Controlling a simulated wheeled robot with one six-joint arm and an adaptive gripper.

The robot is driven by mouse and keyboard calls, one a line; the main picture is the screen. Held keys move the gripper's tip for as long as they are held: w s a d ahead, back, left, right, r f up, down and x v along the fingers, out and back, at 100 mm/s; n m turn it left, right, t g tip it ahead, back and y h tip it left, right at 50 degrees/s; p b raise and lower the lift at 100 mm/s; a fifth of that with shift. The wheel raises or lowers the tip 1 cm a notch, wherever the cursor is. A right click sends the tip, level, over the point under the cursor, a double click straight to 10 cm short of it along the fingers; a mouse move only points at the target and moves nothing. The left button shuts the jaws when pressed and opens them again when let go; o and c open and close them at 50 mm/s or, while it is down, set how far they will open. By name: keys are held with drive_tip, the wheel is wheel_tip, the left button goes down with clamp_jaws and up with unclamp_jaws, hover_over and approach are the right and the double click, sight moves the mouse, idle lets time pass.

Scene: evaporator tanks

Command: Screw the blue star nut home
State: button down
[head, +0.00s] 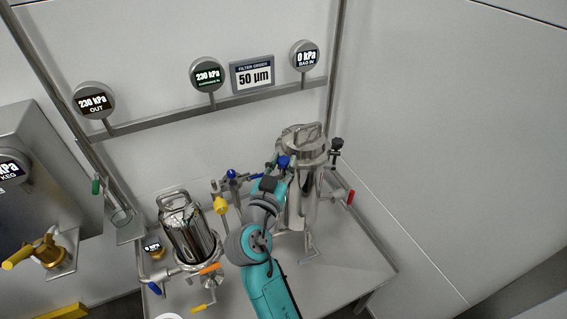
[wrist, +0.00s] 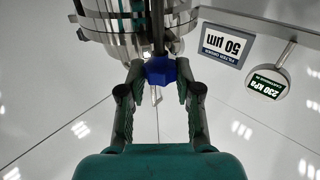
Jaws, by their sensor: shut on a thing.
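The blue star nut (wrist: 160,71) sits on a bolt at the rim of a steel filter housing, whose lid and clamp band (wrist: 125,22) show at the top of the wrist view. My gripper (wrist: 158,84) is shut on the nut, with a finger on each side of it. In the head view the blue nut (head: 283,162) is at the left of the tall steel housing (head: 303,195), at the end of my arm. My gripper is mostly hidden there behind my arm. How far the nut is threaded cannot be told.
A black knob (head: 337,144) stands at the right of the tall housing. A shorter vessel (head: 190,230) with coloured valve handles stands at left on the steel table (head: 345,262). Gauges and a "50 µm" sign (head: 252,75) line the rail behind.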

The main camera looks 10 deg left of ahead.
drive_tip(key=m+h, duration=0.1)
drive_tip(key=h, duration=0.1)
drive_tip(key=m+g+h, duration=0.1)
drive_tip(key=m+h, duration=0.1)
drive_tip(key=m+g+h, duration=0.1)
drive_tip(key=m+h, duration=0.1)
drive_tip(key=shift+w+a+h, duration=0.1)
drive_tip(key=shift+a+h, duration=0.2)
drive_tip(key=shift+h, duration=0.1)
drive_tip(key=shift+f+g+h, duration=0.1)
drive_tip(key=shift+g+h, duration=0.2)
drive_tip(key=shift+g, duration=0.1)
drive_tip(key=c, duration=1.1)
unclamp_jaws()
drive_tip(key=v, duration=1.2)
